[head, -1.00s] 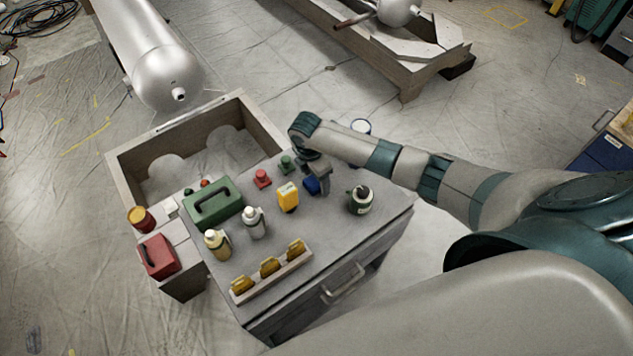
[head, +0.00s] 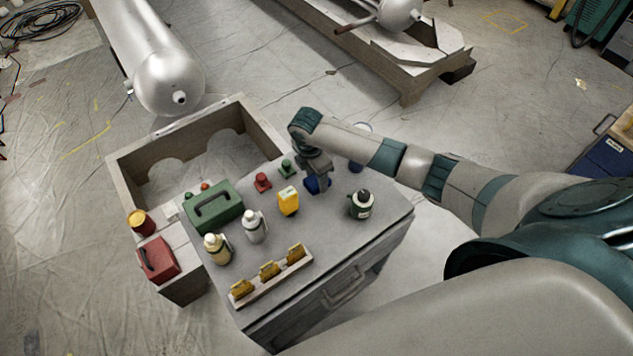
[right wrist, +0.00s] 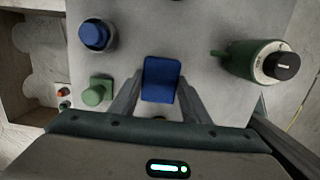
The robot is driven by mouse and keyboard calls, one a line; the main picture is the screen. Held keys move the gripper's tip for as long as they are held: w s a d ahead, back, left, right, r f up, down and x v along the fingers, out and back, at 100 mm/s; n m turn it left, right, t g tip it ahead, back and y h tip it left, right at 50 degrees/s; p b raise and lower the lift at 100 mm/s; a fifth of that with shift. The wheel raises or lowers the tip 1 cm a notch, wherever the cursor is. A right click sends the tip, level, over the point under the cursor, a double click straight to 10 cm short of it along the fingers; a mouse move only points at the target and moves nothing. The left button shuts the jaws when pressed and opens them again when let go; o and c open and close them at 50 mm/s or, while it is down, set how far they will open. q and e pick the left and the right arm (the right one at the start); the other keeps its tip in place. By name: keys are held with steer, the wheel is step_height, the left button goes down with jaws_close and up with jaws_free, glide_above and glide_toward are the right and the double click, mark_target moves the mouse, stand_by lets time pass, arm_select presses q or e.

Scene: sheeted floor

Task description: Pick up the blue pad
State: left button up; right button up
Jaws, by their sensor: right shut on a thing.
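The blue pad (head: 312,186) is at the back right part of the grey cabinet top, partly hidden by my right gripper in the head view. In the right wrist view the blue pad (right wrist: 161,78) stands between my two fingers, one on each side of it. My right gripper (head: 322,186) is shut on the pad, also seen in the right wrist view (right wrist: 160,100). I cannot tell whether the pad touches the cabinet top. My left gripper is not in view.
Close by stand a green knob (right wrist: 97,92), a blue knob (right wrist: 94,35) and a green can with a black cap (right wrist: 262,62). A yellow item (head: 288,201), a red knob (head: 262,182), a green case (head: 213,207), two bottles and a rack (head: 271,275) share the grey cabinet top (head: 330,235).

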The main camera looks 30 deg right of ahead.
mark_target(316, 180)
step_height(316, 180, up, 8)
steer(key=shift+f+b, duration=0.15)
steer(key=shift+b, duration=0.65)
steer(key=shift+o, duration=1)
steer(key=shift+c, duration=0.5)
